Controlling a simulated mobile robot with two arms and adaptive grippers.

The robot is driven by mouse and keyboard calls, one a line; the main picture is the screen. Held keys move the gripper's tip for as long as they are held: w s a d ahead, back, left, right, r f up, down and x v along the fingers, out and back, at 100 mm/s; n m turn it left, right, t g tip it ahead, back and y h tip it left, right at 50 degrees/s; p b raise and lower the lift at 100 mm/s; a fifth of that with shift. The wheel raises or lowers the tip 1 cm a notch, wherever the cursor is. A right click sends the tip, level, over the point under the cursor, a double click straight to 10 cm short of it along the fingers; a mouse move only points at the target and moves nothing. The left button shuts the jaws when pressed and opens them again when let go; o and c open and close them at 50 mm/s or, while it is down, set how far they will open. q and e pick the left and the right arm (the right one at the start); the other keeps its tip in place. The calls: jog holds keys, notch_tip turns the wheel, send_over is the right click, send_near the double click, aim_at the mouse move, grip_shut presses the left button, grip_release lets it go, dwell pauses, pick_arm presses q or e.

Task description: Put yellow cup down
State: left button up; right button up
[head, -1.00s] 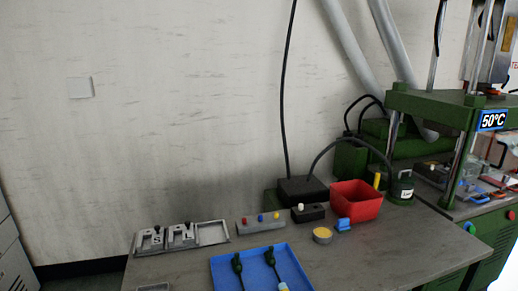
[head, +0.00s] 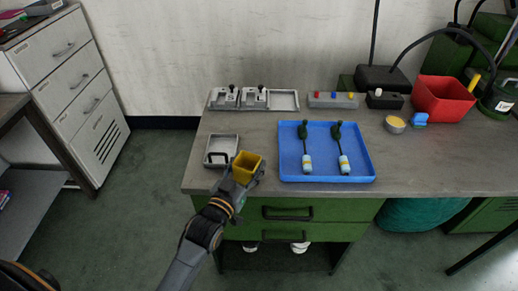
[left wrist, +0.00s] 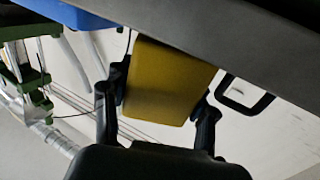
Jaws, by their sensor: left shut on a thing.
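The yellow cup (head: 248,162) is upright, with its open top visible in the head view. My left gripper (head: 245,178) is shut on it at the front edge of the table (head: 430,165). In the left wrist view the cup (left wrist: 168,82) sits between the two fingers of the left gripper (left wrist: 158,118). The cup overlaps the table edge in the picture, and I cannot tell whether it touches the table. My right gripper is not in view.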

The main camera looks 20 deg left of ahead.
aim_at(257, 151)
pick_arm(q)
jog(key=w, duration=0.6)
jog(key=shift+w+d, duration=0.2)
jog(key=shift+d, duration=0.15)
jog(key=shift+s+f, duration=0.1)
jog(key=shift+f, duration=0.15)
jog(key=o, duration=1.1)
